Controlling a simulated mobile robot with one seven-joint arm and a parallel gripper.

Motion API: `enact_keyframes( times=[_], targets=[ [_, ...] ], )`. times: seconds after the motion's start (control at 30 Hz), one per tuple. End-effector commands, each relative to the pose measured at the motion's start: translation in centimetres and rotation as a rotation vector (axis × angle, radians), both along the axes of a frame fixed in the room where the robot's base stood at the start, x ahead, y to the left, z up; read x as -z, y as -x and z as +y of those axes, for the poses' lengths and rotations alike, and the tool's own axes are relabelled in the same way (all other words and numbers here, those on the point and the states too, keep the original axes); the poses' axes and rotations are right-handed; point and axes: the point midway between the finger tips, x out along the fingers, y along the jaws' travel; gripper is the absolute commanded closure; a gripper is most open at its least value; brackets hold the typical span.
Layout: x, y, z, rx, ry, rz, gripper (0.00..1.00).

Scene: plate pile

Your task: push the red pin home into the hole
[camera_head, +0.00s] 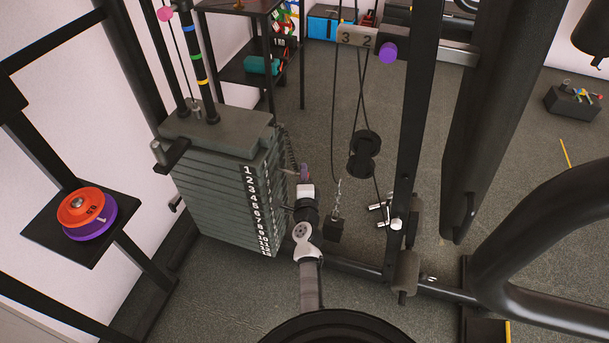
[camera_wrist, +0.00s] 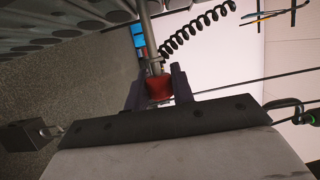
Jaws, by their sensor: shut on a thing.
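The red pin (camera_wrist: 159,88) shows its red head between the two dark fingers of my gripper (camera_wrist: 157,84) in the wrist view. The fingers are shut on it. A grey metal rod (camera_wrist: 147,30) runs up from just beyond the red head; I cannot tell whether it is the pin's shaft. The weight stack (camera_head: 222,190) has numbered plates. In the head view my gripper (camera_head: 296,192) is close beside the right face of the stack, around the middle plates. The pin is not clear there, and the hole and the pin's tip are hidden.
A black coiled cord (camera_wrist: 196,28) passes near the gripper in the wrist view. Cables and a black pulley (camera_head: 364,150) hang right of the arm, near an upright post (camera_head: 412,130). A stand (camera_head: 45,228) with orange and purple discs (camera_head: 85,210) is at the left.

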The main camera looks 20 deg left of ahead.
Motion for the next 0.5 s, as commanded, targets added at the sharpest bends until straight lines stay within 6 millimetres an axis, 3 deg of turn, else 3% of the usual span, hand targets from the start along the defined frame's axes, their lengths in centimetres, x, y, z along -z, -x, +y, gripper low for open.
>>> enact_keyframes(
  times=[0.5],
  targets=[
    [-0.13,-0.03,0.47,0.000,0.000,-0.001,1.00]
  ],
)
